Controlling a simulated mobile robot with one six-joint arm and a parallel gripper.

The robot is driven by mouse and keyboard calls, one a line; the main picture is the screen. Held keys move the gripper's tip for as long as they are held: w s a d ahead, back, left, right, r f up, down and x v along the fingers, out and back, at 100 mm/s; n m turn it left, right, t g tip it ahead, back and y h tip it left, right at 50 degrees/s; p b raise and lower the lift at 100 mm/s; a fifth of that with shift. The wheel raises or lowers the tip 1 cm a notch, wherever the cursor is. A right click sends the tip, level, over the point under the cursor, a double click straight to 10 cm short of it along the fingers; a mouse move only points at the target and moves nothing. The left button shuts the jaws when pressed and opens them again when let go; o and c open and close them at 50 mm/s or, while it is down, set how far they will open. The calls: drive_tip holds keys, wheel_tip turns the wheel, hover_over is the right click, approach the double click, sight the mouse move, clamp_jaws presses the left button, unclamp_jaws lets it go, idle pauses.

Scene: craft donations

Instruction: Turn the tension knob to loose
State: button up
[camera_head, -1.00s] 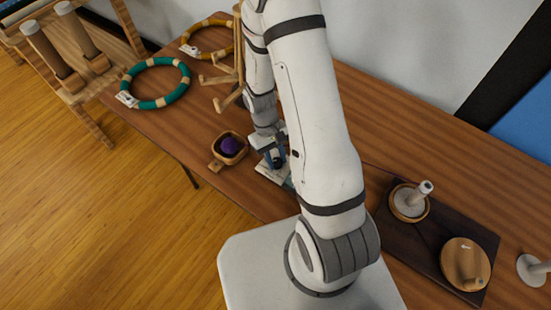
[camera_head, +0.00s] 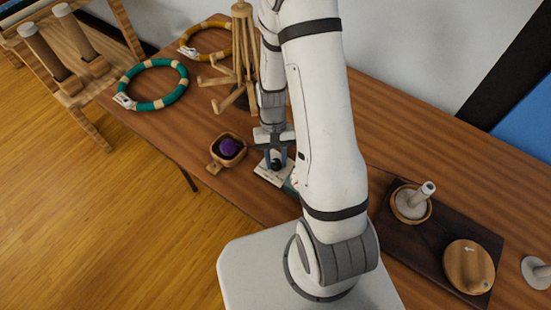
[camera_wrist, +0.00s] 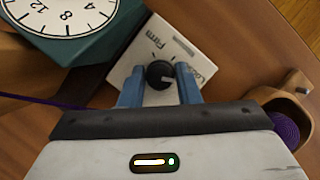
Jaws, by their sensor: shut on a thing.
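The tension knob (camera_wrist: 159,74) is a round black knob on a white plate (camera_wrist: 128,68) printed with "Firm" and a partly hidden word starting "Loo". My gripper (camera_wrist: 160,88) has its blue fingers on either side of the knob and is shut on it. In the head view my gripper (camera_head: 276,160) points down at the white plate (camera_head: 267,177), and the dark knob (camera_head: 276,166) sits between the fingers.
A wooden bowl (camera_head: 214,153) with purple yarn (camera_head: 229,147) stands left of the plate. A teal clock (camera_wrist: 75,45) adjoins the plate. A wooden stand (camera_head: 240,60) rises behind. Teal (camera_head: 185,87) and yellow hoops (camera_head: 226,24) lie far left; a dark board (camera_head: 430,237) lies right.

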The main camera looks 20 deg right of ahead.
drive_tip(key=o, duration=1)
drive_tip(key=shift+c, duration=0.2)
drive_tip(key=v, duration=0.7)
drive_tip(key=shift+r, duration=0.35)
drive_tip(key=shift+w, duration=0.1)
